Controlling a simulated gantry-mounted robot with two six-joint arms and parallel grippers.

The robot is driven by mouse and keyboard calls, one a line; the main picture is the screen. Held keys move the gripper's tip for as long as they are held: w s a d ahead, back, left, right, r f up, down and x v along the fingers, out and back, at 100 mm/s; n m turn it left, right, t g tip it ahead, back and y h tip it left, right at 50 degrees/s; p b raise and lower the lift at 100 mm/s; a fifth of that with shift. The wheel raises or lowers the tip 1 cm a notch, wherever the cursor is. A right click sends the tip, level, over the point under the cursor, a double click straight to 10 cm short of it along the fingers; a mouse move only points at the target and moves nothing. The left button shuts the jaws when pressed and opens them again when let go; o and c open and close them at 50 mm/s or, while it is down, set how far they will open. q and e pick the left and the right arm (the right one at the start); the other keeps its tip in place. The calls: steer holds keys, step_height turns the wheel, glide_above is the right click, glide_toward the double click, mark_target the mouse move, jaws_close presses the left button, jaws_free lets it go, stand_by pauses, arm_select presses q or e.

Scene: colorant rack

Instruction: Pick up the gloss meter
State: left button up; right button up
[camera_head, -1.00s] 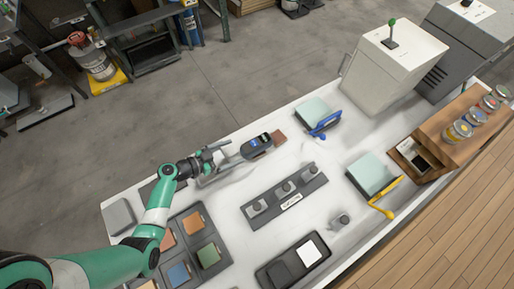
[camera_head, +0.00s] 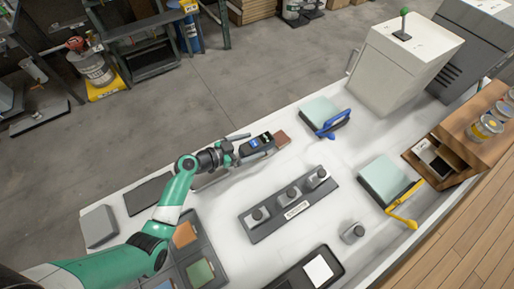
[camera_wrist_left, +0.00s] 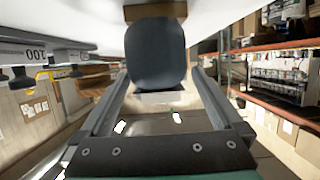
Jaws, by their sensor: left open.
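The gloss meter (camera_head: 257,146) is a dark handheld device with a small blue screen patch. It lies on the white table near the far edge, beside a brown block (camera_head: 281,138). My left gripper (camera_head: 238,151) is open at the meter's left end, with a finger alongside it. In the left wrist view, the dark rounded end of the meter (camera_wrist_left: 157,52) sits between the tips of the two spread fingers (camera_wrist_left: 161,78). I cannot tell whether either finger touches it. The right gripper is not in view.
A grey stand with several knobs (camera_head: 291,205) is in front of the meter. A pale block with a blue-handled tool (camera_head: 334,124) lies to the right. Colored sample tiles (camera_head: 200,272) sit near my left arm.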

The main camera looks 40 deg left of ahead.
mark_target(267, 141)
arm_select(q)
steer(key=x, duration=0.3)
steer(key=shift+c, duration=0.2)
jaws_close()
